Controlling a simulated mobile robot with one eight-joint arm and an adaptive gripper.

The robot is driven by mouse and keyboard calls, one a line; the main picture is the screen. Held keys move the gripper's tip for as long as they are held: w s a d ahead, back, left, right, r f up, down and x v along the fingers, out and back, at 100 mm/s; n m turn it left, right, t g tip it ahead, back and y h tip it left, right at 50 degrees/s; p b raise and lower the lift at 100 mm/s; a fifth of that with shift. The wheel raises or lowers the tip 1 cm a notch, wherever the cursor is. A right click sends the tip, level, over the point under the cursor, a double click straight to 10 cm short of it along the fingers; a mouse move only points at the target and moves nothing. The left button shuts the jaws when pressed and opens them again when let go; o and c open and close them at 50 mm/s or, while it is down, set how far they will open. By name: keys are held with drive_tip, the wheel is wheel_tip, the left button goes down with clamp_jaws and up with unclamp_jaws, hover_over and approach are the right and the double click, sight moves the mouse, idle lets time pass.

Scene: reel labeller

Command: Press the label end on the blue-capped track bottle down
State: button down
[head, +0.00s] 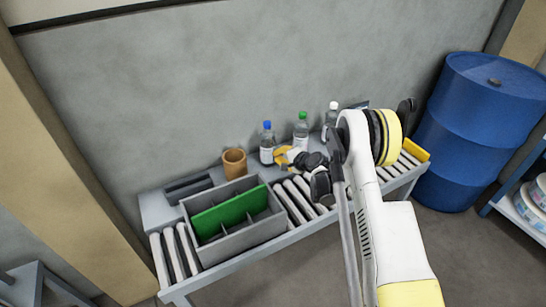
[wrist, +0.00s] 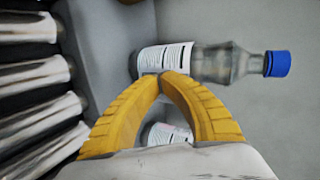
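The blue-capped bottle (head: 267,150) stands upright by the wall at the back of the roller track. In the wrist view the clear bottle (wrist: 222,64) lies across the picture, with its blue cap (wrist: 278,64) to the right. Its white printed label (wrist: 165,58) wraps the body; I cannot make out a loose label end. My gripper (wrist: 163,76) has its yellow fingertips together, empty, at the label's near edge; whether they touch it is unclear. My gripper also shows beside the bottle in the head view (head: 281,157).
A green-capped bottle (head: 301,131) and a white-capped bottle (head: 332,117) stand to the right. A brown mug (head: 235,162) is to the left. A grey divided crate (head: 240,236) with a green panel sits on the track. A blue barrel (head: 475,130) stands at the right.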

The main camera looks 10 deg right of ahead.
drive_tip(key=shift+w+a, duration=0.35)
drive_tip(key=shift+w, duration=0.3)
idle(3.0)
drive_tip(key=shift+w+d, duration=0.35)
drive_tip(key=shift+d, duration=0.15)
idle(0.6)
drive_tip(key=shift+s+d, duration=0.45)
drive_tip(key=shift+s, duration=0.45)
drive_tip(key=shift+s+d, duration=0.5)
drive_tip(key=shift+s, duration=0.4)
drive_tip(key=shift+s+d, duration=0.45)
drive_tip(key=shift+s, duration=0.45)
